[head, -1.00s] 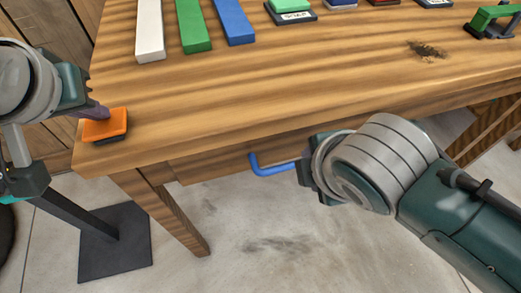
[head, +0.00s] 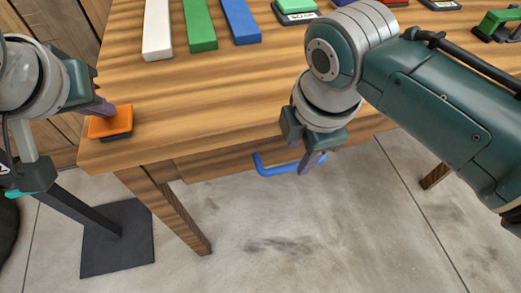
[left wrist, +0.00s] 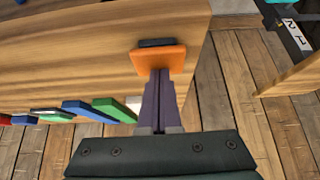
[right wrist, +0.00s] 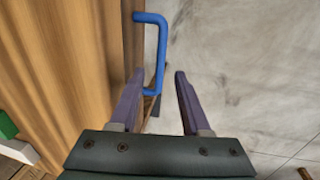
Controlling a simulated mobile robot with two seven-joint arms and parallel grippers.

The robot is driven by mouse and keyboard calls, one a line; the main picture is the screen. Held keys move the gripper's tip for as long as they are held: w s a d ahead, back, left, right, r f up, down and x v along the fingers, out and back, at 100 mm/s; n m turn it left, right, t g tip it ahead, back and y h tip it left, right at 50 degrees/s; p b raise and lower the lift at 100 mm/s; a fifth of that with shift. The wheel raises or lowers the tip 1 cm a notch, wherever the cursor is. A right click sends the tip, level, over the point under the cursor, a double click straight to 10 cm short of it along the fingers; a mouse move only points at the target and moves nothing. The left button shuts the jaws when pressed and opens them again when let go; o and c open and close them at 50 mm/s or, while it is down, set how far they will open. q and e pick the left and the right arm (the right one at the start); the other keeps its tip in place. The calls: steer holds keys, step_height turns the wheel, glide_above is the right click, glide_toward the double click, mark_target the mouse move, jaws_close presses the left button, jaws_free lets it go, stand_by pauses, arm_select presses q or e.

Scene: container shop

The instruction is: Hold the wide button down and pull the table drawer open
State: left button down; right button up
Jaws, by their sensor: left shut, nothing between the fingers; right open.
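The wide orange button (head: 110,122) sits on a dark base at the table's near left corner. My left gripper (head: 104,108) is shut and empty, its fingertips at the top of the button; the left wrist view shows the closed fingers (left wrist: 160,75) against the orange face (left wrist: 146,60). The drawer (head: 215,163) is in the table's front edge, with a blue bar handle (head: 275,170). My right gripper (head: 312,165) is open beside the handle's right end. In the right wrist view the handle (right wrist: 161,55) lies ahead of the open fingers (right wrist: 156,75), nearer the left finger.
White, green and blue bars (head: 200,25) lie at the back of the tabletop (head: 220,90). Several labelled blocks and a green-handled tool (head: 495,22) are further right. The floor (head: 300,230) in front of the drawer is clear. A table leg (head: 165,210) stands at left.

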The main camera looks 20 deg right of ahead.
mark_target(293, 164)
steer(key=shift+w+f, duration=0.25)
steer(key=shift+f, duration=0.75)
steer(key=shift+w+f, duration=0.2)
steer(key=shift+f, duration=0.8)
jaws_close()
